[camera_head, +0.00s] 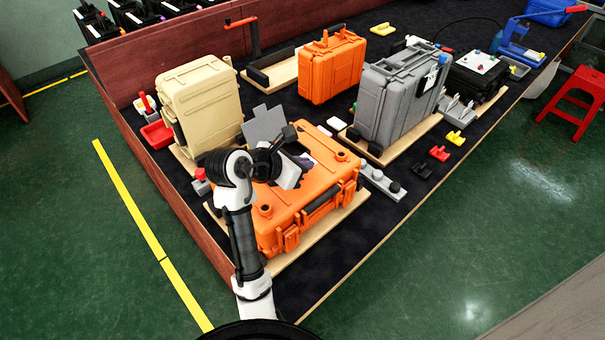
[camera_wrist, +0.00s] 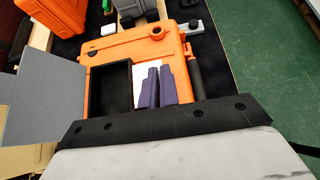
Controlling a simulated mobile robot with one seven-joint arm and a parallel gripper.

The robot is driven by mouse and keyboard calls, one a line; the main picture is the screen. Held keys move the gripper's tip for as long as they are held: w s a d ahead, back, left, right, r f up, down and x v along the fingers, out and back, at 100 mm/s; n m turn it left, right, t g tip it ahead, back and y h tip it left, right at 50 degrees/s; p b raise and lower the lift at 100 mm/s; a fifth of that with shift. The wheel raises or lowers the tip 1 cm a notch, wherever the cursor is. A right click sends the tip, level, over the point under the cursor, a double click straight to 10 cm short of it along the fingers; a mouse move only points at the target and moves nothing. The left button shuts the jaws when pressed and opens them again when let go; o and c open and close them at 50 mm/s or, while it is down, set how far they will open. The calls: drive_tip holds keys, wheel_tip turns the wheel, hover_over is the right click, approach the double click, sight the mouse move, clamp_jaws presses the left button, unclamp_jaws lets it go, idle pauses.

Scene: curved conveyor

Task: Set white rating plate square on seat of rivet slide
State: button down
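My gripper (camera_wrist: 158,72) hangs over the flat orange case (camera_wrist: 118,48), its two purple fingers close together. A white flat piece (camera_wrist: 142,78), possibly the rating plate, shows beside and beyond the fingers; I cannot tell whether they grip it. An open black compartment (camera_wrist: 109,86) is left of the fingers. In the head view, the orange case (camera_head: 325,185) lies on a board under my arm, and my wrist hides part of its top. A grey fixture with dark knobs (camera_head: 382,184) stands right of this case; I cannot tell whether it is the rivet slide.
A grey panel (camera_head: 265,124) stands at the case's back left. A beige case (camera_head: 200,97), an upright orange case (camera_head: 332,66) and a grey case (camera_head: 392,98) stand behind. Small white blocks (camera_head: 336,123) lie between cases. Red (camera_head: 439,153) and yellow (camera_head: 455,137) pieces lie near the right edge.

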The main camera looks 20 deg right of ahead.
drive_tip(key=shift+f, duration=2.05)
drive_tip(key=shift+f, duration=0.1)
drive_tip(key=c, duration=1.7)
unclamp_jaws()
drive_tip(key=v, duration=1.2)
drive_tip(key=shift+b, duration=0.35)
